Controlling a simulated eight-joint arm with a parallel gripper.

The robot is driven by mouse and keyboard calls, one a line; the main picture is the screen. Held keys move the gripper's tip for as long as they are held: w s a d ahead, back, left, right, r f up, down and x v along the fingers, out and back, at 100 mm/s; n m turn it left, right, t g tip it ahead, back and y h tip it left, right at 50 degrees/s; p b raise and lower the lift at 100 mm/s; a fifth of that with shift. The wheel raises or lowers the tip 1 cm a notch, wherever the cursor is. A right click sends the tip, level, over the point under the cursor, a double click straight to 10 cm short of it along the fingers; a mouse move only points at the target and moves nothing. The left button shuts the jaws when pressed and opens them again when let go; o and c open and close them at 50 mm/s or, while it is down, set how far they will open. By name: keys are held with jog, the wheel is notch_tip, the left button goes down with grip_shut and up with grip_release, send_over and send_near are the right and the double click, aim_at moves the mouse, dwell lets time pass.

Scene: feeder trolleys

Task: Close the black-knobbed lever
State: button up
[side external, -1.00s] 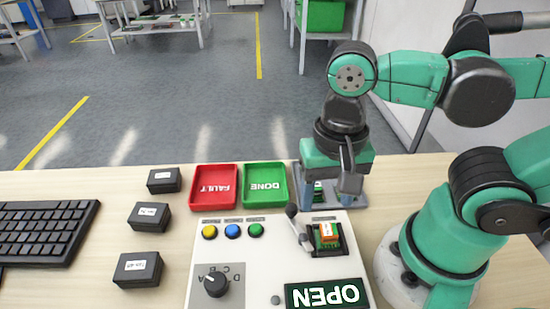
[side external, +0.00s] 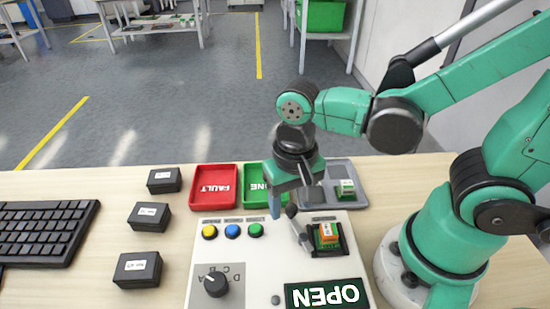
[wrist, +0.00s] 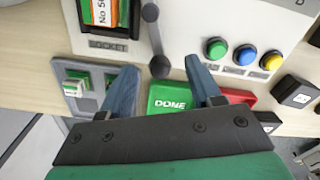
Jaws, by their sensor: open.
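The lever (side external: 302,233) with a black knob (side external: 291,210) stands on the white control box, left of the socket. Its knob end points toward the trays. In the wrist view the knob (wrist: 159,66) shows between my blue fingertips. My gripper (side external: 295,206) is open and points down at the knob end; whether the fingers touch the knob cannot be told. The socket holds an orange and green board (side external: 328,234), which also shows in the wrist view (wrist: 100,12). A display (side external: 326,295) on the box reads OPEN.
A red FAULT tray (side external: 213,203) and a green DONE tray (side external: 254,169) lie behind the box. A grey tray (side external: 341,168) holds a small green part (side external: 346,190). Yellow, blue and green buttons (side external: 255,230) and a dial (side external: 216,284) are on the box. Black boxes (side external: 148,217) stand left.

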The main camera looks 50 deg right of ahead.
jog(key=shift+f, duration=0.2)
grip_shut()
